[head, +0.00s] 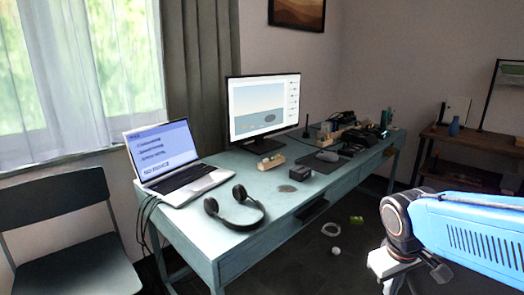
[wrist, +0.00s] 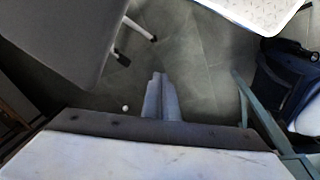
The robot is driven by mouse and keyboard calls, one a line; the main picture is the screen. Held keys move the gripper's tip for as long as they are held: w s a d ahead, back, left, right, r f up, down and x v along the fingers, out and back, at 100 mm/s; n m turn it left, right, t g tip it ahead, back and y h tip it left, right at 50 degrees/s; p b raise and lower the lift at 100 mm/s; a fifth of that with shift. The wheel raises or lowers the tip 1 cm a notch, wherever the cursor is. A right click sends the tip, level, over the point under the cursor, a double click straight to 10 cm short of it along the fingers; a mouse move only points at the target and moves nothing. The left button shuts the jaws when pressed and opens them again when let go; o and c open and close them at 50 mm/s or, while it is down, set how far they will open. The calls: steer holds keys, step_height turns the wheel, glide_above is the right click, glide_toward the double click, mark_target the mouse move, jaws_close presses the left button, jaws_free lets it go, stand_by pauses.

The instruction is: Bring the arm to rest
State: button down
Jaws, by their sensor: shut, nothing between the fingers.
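My arm, with a blue link, reaches in from the right edge of the head view. My gripper (wrist: 158,78) shows in the middle of the wrist view as two grey fingers lying together. It is shut and empty, with dark floor tiles behind its tips. A pale marble-like surface (wrist: 140,160) with a dark edge fills the bottom of the wrist view. I cannot tell the gap between it and the fingers.
A teal desk (head: 228,262) holds a laptop (head: 170,160), headphones (head: 236,208) and a monitor (head: 264,105). A chair (head: 70,255) stands at left. A dark bag (wrist: 275,75) is at right.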

steer(key=s+a+r+m+t+y, duration=0.1)
steer(key=s+a+r+m+t, duration=0.1)
steer(key=s+r, duration=0.2)
steer(key=s, duration=0.3)
steer(key=shift+s+m+t+y, duration=0.2)
steer(key=shift+m+t+y, duration=0.2)
